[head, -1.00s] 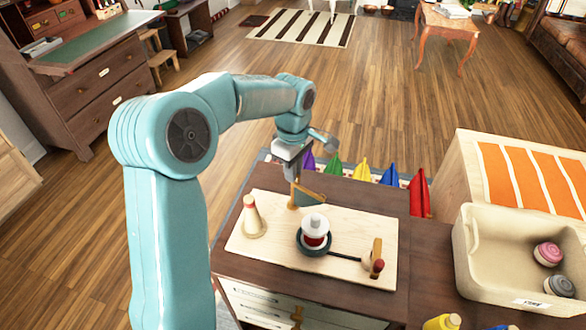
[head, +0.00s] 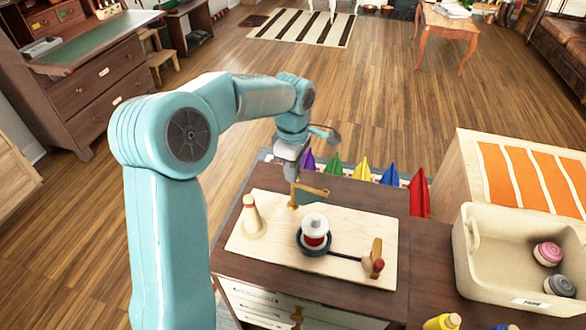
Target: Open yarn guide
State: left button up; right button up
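A pale wooden board (head: 262,262) lies on a dark brown cabinet top. At its back edge stands a small wooden post with a flat teal and wood arm (head: 311,193) that points right; I take this to be the yarn guide. My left gripper (head: 292,174) hangs just behind and above the post, pointing down. Its fingers are small and partly merge with the post, so touching or apart is unclear. On the board, a spool with a white top and red band (head: 315,230) sits in a dark ring. My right gripper is out of view.
A cream cone (head: 252,218) stands on the board's left. A black rod runs from the ring to a wooden upright with a red knob (head: 379,265). Several coloured pennants (head: 362,170) line the back. A beige bin (head: 490,262) with yarn balls stands right.

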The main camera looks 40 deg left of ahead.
pick_arm(q)
jog(key=o, duration=0.3)
notch_tip(320, 180, up, 16)
jog(key=p, duration=0.3)
jog(key=shift+r, duration=0.2)
dwell(0.4)
